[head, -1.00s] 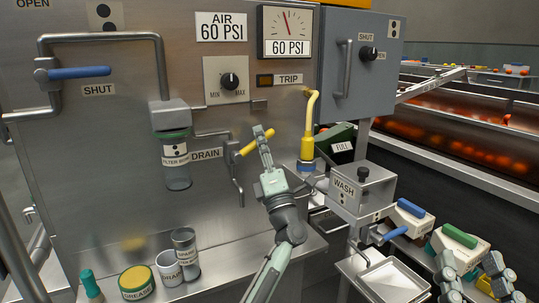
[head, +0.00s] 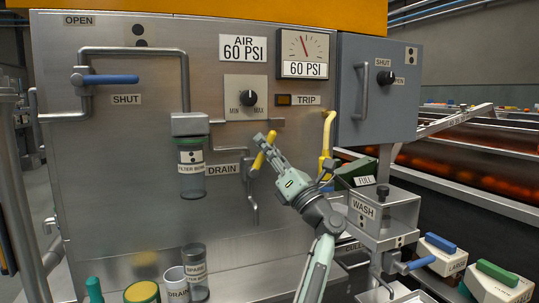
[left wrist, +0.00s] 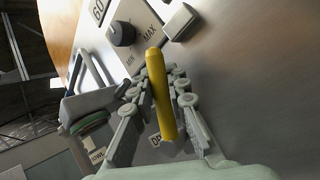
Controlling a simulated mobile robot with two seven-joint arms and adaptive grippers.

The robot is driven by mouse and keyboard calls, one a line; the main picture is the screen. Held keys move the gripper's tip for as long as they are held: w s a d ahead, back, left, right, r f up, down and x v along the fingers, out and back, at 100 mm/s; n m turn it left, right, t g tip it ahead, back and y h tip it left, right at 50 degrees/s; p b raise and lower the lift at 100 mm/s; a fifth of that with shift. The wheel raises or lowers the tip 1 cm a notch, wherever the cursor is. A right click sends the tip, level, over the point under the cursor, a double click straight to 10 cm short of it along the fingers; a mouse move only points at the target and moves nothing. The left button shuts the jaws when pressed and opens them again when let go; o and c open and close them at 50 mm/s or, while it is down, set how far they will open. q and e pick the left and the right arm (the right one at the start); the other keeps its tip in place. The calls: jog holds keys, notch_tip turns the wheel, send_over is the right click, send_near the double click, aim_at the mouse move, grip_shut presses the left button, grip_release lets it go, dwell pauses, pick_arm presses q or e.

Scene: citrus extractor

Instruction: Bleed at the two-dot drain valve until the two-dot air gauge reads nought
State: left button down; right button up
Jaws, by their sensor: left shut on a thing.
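The yellow drain valve handle (head: 257,162) sits beside the DRAIN label (head: 224,169) on the steel panel, tilted with its upper end to the right. My left gripper (head: 268,141) is shut on this handle. In the left wrist view the yellow handle (left wrist: 162,92) runs between the fingers (left wrist: 162,95). The air gauge (head: 304,50) shows 60 PSI on its plate, its red needle a little left of upright. The AIR sign (head: 243,48) also reads 60 PSI. A filter bowl (head: 191,170) with two dots hangs left of the valve. My right gripper is out of view.
A blue lever (head: 110,79) sits on the pipe at left. A MIN/MAX knob (head: 249,98) is above the valve. A yellow hose (head: 327,135) and the WASH box (head: 385,212) stand to the right. A DRAIN cup (head: 177,284) and SPARE bowl (head: 195,272) stand below.

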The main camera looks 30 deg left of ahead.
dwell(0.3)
pick_arm(q)
jog(key=c, duration=1.5)
grip_release()
jog(key=shift+o, duration=0.2)
jog(key=v, duration=1.2)
jog(key=shift+r, duration=0.2)
